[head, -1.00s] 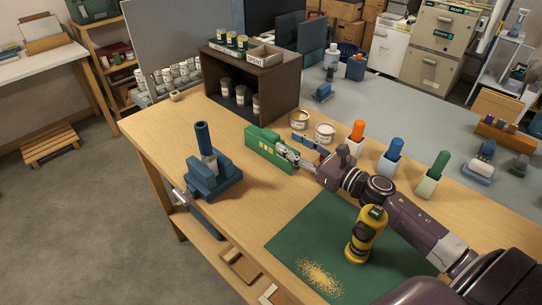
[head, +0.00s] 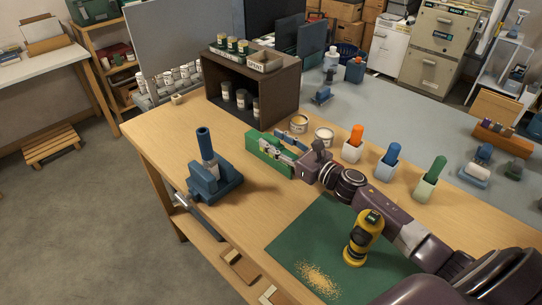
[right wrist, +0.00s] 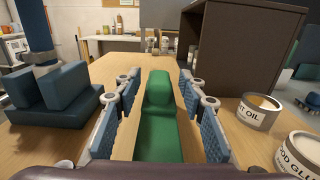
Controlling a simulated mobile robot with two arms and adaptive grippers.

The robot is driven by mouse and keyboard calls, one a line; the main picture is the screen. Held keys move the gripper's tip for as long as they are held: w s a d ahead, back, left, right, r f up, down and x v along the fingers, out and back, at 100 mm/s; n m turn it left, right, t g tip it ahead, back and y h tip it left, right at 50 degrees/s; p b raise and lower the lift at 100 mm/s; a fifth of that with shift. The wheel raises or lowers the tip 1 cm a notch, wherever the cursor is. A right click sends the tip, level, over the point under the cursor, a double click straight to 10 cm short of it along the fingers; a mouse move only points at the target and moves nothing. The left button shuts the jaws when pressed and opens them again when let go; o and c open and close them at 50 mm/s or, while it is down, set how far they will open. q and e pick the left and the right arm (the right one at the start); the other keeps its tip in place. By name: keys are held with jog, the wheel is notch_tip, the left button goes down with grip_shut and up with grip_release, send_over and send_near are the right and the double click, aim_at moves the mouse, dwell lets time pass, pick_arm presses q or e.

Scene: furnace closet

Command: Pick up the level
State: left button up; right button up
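The green level (head: 254,143) stands on edge on the wooden bench, in front of the dark shelf box. It also shows in the right wrist view (right wrist: 160,130), running lengthwise between my fingers. My right gripper (head: 272,148) is open around the level, one finger on each side. In the right wrist view, bare bench shows between the level and the blue finger pads of the gripper (right wrist: 160,90), so they look apart. Part of the level is hidden by the gripper in the head view. My left gripper is not in view.
A blue vise-like tool (head: 213,175) stands left of the level. The dark shelf box (head: 251,88) is behind, with two open tins (head: 299,123) to its right. A yellow bottle-shaped tool (head: 363,238) stands on the green mat (head: 310,228) below my right arm.

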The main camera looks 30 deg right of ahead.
grip_shut()
jog(key=shift+r, duration=0.1)
dwell(0.3)
